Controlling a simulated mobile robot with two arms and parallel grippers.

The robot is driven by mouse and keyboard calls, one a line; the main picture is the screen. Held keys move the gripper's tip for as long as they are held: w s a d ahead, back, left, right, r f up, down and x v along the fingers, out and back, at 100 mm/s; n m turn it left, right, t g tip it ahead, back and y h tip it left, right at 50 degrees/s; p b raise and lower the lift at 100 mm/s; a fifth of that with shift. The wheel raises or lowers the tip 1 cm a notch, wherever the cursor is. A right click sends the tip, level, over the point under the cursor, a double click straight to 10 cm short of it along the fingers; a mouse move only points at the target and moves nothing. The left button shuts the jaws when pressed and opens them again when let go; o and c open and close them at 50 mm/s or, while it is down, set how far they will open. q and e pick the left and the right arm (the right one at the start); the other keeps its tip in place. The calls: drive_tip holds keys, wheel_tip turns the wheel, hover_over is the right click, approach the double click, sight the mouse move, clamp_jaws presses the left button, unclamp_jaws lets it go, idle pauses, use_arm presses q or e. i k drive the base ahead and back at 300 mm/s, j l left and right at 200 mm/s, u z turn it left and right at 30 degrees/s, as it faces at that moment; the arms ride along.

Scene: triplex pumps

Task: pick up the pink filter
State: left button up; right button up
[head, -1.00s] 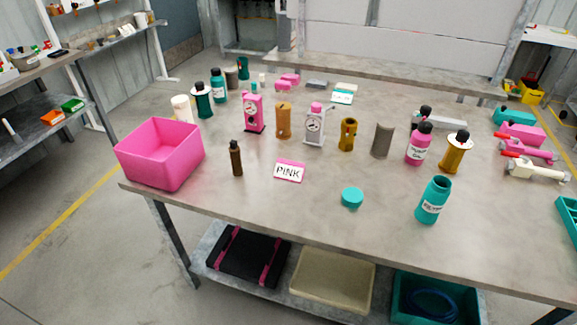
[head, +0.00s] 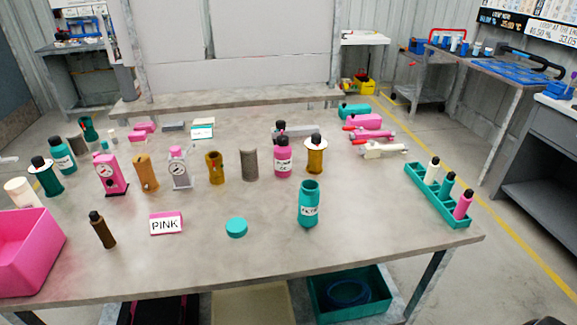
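No single thing is clearly marked as the pink filter. Pink candidates on the table are a pink bottle with a black cap (head: 283,162), a pink device with a dial (head: 110,177) and a small pink cylinder with a dark cap (head: 463,205). The small cylinder stands at the near end of a teal rack (head: 437,202) at the right, beside teal and white ones. A pink block (head: 368,121) and a pink tool with a red end (head: 374,136) lie at the back right. Neither of my grippers is in view.
A pink bin (head: 25,255) is at the table's left edge, and a PINK sign (head: 166,223) stands near the front. A teal open bottle (head: 309,205) and a teal lid (head: 236,228) are near the middle. The table (head: 385,205) is clear between bottle and rack.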

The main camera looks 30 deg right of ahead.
sight(464, 203)
drive_tip(key=z, duration=1.95)
drive_tip(key=i+l, duration=0.15)
